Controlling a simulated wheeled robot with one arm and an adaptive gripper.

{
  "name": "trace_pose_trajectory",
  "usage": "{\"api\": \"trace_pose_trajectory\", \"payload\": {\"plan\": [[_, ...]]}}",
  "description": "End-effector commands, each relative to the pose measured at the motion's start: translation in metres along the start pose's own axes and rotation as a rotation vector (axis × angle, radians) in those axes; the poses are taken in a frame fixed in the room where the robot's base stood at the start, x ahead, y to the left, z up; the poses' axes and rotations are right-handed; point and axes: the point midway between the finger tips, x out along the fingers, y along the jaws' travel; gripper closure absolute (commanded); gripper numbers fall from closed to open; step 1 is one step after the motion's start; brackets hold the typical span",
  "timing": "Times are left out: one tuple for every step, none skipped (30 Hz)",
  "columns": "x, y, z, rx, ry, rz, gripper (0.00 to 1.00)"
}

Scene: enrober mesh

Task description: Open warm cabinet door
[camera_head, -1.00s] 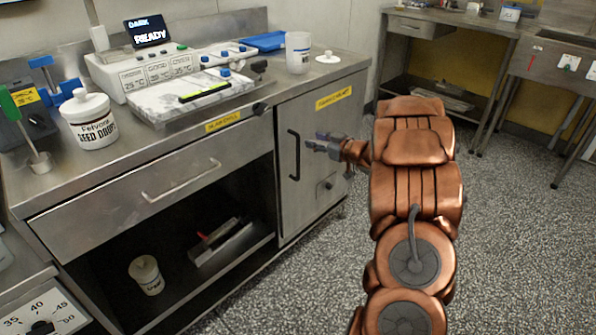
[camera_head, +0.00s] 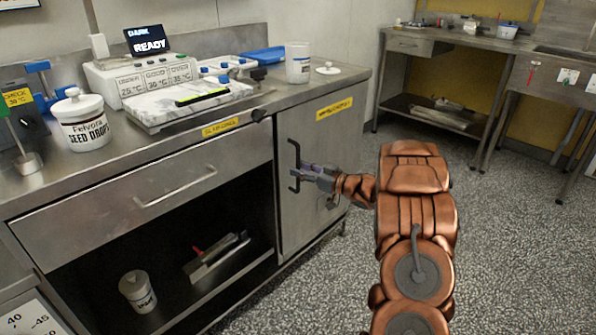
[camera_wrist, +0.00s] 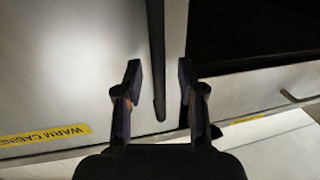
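The warm cabinet door (camera_head: 305,215) is a steel panel under the right end of the counter and looks shut. My gripper (camera_head: 300,174) is at the handle's lower half, coming from the right. In the wrist view the two dark fingers (camera_wrist: 160,78) are apart, with the handle (camera_wrist: 157,50) showing between them. I cannot tell whether a finger touches it. The label (camera_wrist: 45,134) reading WARM CABINET shows at lower left there.
The counter (camera_head: 240,122) carries a control unit, a seed drops jar (camera_head: 82,122) and a white cup (camera_head: 298,62). A drawer (camera_head: 150,190) and open shelf lie left of the door. Speckled floor (camera_head: 510,240) to the right is clear.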

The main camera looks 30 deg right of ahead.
Motion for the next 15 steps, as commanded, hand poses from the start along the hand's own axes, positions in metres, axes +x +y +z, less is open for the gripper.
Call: {"api": "trace_pose_trajectory", "payload": {"plan": [[0.0051, 0.0000, 0.0008, -0.001, 0.001, 0.000, 0.61], [0.0073, 0.0002, 0.0007, -0.001, 0.000, 0.000, 0.61], [0.0098, 0.0003, 0.0006, 0.000, 0.000, 0.001, 0.61], [0.0114, 0.0003, 0.0004, 0.000, 0.000, 0.001, 0.61], [0.0126, 0.0004, 0.0003, 0.000, -0.001, 0.001, 0.61], [0.0136, 0.0005, 0.0002, 0.000, -0.001, 0.002, 0.61], [0.0141, 0.0006, 0.0000, 0.000, -0.001, 0.002, 0.61], [0.0145, 0.0007, -0.0001, 0.000, -0.001, 0.002, 0.61], [0.0147, 0.0008, -0.0002, 0.000, -0.001, 0.002, 0.61], [0.0147, 0.0008, -0.0003, 0.000, -0.001, 0.003, 0.61], [0.0146, 0.0009, -0.0003, 0.000, -0.001, 0.003, 0.61], [0.0146, 0.0008, -0.0004, 0.000, -0.001, 0.003, 0.61], [0.0146, 0.0008, -0.0004, 0.000, -0.001, 0.002, 0.61], [0.0145, 0.0008, -0.0004, 0.000, -0.001, 0.002, 0.61], [0.0145, 0.0008, -0.0005, -0.001, -0.001, 0.002, 0.63]]}}
